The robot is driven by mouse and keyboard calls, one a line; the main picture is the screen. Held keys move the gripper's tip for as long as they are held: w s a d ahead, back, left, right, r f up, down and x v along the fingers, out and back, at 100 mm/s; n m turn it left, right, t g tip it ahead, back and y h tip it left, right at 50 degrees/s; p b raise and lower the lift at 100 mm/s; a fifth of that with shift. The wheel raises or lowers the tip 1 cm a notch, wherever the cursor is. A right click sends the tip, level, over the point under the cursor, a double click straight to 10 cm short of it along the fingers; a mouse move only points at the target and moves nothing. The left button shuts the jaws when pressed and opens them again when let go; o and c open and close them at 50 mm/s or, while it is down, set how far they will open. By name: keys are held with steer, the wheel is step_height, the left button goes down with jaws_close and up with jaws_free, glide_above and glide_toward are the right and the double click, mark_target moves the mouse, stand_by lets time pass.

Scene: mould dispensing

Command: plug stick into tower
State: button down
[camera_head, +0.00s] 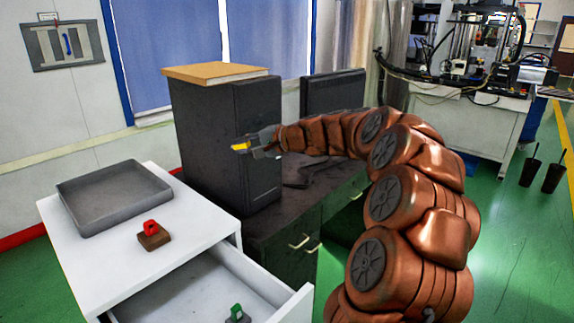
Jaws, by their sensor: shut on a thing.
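The black tower (240,170) stands upright on the dark desk at the middle left. My gripper (252,146) is in front of the tower. It is shut on a small yellow stick (240,147), whose end points left. The stick overlaps the tower's front in the picture, and I cannot tell whether they touch. Any port on the tower is too small to make out.
A flat tan box (215,72) lies on the tower. A dark monitor (333,91) stands behind. A white cabinet (75,262) at left holds a grey tray (115,196) and a red piece on a brown block (154,237). Its open drawer (190,295) contains a green piece (237,313).

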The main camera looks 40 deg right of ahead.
steer(key=s+d+f+m+t+h+b, duration=0.1)
steer(key=s+d+m+t+h+b, duration=0.15)
steer(key=d, duration=0.35)
steer(key=s+d+f+m+t+h+b, duration=0.1)
steer(key=d+t+b, duration=0.2)
steer(key=d+b, duration=0.15)
steer(key=w, duration=0.7)
steer(key=shift+w+a+p, duration=0.25)
steer(key=shift+a+p, duration=0.2)
steer(key=shift+w+a+f+g+y, duration=0.1)
steer(key=shift+w+a+g+y, duration=0.05)
steer(key=shift+w, duration=0.35)
steer(key=shift+w+a+g+y, duration=0.1)
steer(key=shift+w+a, duration=0.05)
steer(key=shift+w, duration=0.3)
stand_by(2.9)
steer(key=c, duration=1.1)
jaws_free()
steer(key=shift+o, duration=0.2)
steer(key=shift+s, duration=0.15)
steer(key=v, duration=1.1)
steer(key=shift+s+d, duration=0.2)
steer(key=shift+s, duration=0.2)
